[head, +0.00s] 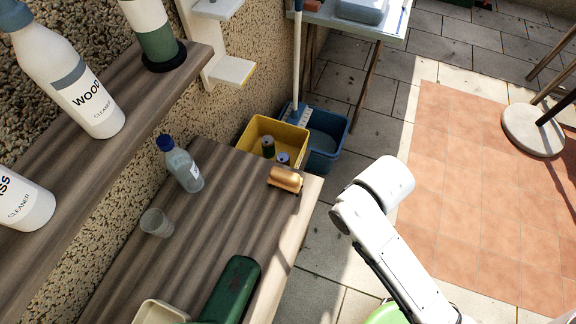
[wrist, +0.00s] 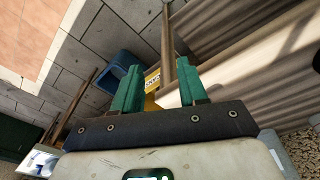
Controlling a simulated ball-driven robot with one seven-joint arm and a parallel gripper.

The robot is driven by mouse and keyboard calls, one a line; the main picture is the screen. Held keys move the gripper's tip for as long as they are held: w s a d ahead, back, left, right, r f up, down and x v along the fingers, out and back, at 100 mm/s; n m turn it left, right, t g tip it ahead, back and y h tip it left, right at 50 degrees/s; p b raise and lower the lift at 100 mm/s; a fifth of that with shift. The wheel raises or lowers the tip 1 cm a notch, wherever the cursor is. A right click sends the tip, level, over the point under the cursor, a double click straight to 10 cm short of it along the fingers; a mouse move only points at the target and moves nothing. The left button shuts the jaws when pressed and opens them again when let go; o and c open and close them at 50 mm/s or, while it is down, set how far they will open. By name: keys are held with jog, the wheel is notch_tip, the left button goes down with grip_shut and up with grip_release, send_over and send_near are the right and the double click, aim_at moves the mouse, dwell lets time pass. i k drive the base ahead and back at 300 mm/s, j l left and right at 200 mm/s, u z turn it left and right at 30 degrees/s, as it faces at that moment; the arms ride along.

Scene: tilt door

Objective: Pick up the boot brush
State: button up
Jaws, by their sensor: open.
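The boot brush (head: 285,179), an orange-brown block with a darker underside, lies on the wooden table (head: 222,222) near its far right corner. I cannot make it out in the wrist view. My gripper (wrist: 158,82) shows in the wrist view with its two green fingers apart and nothing between them. In the head view my white arm is to the right of the table, over the paving, and my gripper is not visible there.
On the table stand a clear bottle (head: 181,165), a glass (head: 157,223) and a dark green case (head: 234,289). Beyond its far end are a yellow crate (head: 249,138) and a blue bin (head: 329,140). A shelf with cleaner bottles (head: 68,75) overhangs the left.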

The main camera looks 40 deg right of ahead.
aim_at(283, 179)
jog(key=l+u, duration=0.15)
jog(key=u, duration=0.3)
jog(key=l+u, duration=0.15)
jog(key=u, duration=0.3)
jog(key=l+u, duration=0.15)
jog(key=u, duration=0.25)
jog(key=l+u, duration=0.15)
jog(key=u, duration=0.3)
jog(key=k+l+u, duration=0.8)
jog(key=k+l, duration=0.5)
jog(key=k, duration=0.2)
